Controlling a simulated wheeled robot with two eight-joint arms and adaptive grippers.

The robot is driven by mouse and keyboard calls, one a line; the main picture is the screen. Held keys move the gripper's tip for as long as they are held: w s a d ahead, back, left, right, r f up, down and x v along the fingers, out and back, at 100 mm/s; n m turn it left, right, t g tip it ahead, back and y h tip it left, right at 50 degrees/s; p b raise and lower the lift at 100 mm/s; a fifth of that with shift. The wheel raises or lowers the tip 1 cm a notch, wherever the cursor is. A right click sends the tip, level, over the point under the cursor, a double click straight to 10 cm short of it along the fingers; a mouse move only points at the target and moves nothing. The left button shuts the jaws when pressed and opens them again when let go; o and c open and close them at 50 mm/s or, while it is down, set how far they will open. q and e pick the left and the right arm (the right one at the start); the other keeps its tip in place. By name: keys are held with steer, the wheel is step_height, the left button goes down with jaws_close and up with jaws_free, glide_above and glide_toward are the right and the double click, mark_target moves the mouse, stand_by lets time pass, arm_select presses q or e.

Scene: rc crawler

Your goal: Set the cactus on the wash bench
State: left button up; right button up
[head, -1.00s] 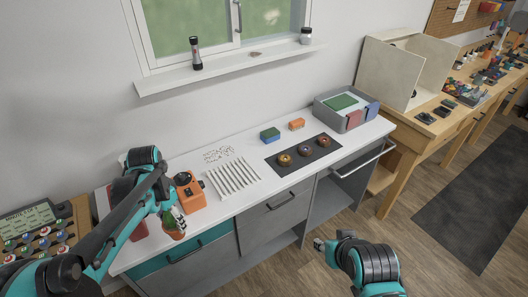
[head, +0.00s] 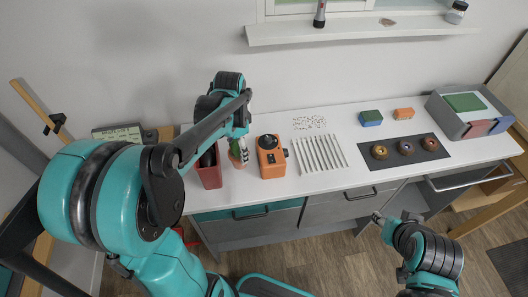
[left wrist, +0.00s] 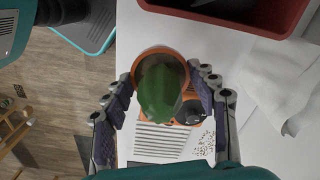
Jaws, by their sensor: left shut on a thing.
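The cactus (left wrist: 160,88) is green and stands in a round terracotta pot (left wrist: 160,54). My left gripper (left wrist: 160,82) is shut on the pot, with one finger on each side. In the head view the cactus (head: 239,152) is over the left part of the white wash bench (head: 350,128), between a red bin and an orange device. I cannot tell whether the pot touches the bench. My left gripper (head: 238,141) is partly hidden by its arm there. My right gripper (head: 379,219) is in front of the bench, its jaws unclear.
The red bin (head: 209,176) is close left of the pot, and the orange device (head: 271,162) is close right. A white ribbed rack (head: 319,153), a blue-green sponge (head: 370,118), an orange block (head: 404,113) and a dark mat (head: 430,156) lie farther right.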

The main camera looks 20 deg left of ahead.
mark_target(239, 158)
arm_select(q)
step_height(239, 158, down, 5)
steer(key=shift+w+a+f+b, duration=0.1)
steer(key=shift+w+f+b, duration=0.05)
steer(key=shift+b, duration=0.65)
steer(key=shift+f, duration=0.55)
step_height(239, 158, down, 3)
steer(key=shift+f+b, duration=0.15)
steer(key=shift+b, duration=0.55)
steer(key=shift+f, duration=0.1)
steer(key=o, duration=1.4)
steer(key=shift+c, duration=0.2)
